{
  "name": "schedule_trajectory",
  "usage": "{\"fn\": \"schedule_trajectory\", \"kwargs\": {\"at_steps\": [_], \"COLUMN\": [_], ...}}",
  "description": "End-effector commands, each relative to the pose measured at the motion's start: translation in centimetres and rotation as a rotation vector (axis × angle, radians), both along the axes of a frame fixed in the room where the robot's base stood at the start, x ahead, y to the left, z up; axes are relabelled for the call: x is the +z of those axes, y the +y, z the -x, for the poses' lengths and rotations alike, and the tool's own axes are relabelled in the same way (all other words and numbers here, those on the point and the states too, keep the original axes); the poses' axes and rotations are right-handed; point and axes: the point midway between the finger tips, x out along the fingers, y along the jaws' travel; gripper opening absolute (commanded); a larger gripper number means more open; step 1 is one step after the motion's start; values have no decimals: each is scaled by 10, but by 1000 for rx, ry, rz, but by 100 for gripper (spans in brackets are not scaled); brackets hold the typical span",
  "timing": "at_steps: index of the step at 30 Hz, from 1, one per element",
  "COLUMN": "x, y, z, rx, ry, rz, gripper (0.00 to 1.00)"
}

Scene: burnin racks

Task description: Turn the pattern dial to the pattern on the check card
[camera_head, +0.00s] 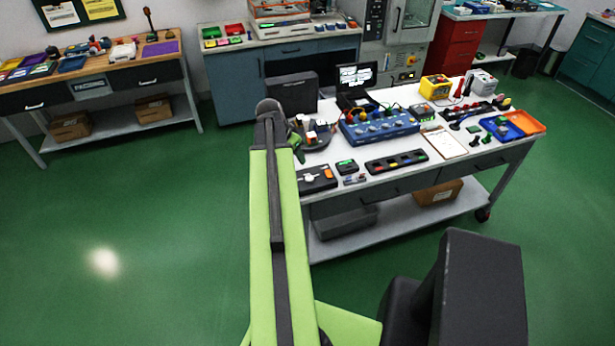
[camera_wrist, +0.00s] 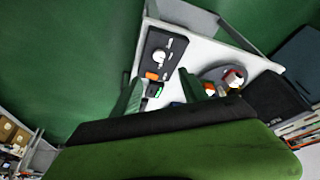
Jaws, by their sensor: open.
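A dark panel with a round white dial (camera_wrist: 160,57) and an orange part (camera_wrist: 152,75) lies at the bench corner in the wrist view. In the head view this dark panel (camera_head: 318,181) lies at the bench's near left corner. My gripper (camera_wrist: 160,76) is open and empty, its two green fingers apart, with the panel beyond them. No contact with the dial shows. The dial's marks are too small to read. I cannot pick out the check card for sure; a clipboard with a white sheet (camera_head: 446,143) lies farther right, its print unreadable.
A small device with a green display (camera_head: 346,167) lies beside the panel. A strip with coloured buttons (camera_head: 397,162) and a blue box with knobs (camera_head: 379,127) are farther right. A laptop (camera_head: 356,84) stands behind. The green floor left of the bench is clear.

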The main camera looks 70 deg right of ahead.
Motion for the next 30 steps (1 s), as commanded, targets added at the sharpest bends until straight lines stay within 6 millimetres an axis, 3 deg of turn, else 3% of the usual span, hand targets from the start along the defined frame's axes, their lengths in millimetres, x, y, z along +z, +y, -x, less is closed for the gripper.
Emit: {"fn": "schedule_trajectory", "kwargs": {"at_steps": [6,11,30], "x": [-3,-20,-149], "y": [-4,-9,-57], "z": [6,8,26], "rx": [-16,-15,-16], "ry": [-2,-1,0], "rz": [4,4,2], "gripper": [52,52,52]}}
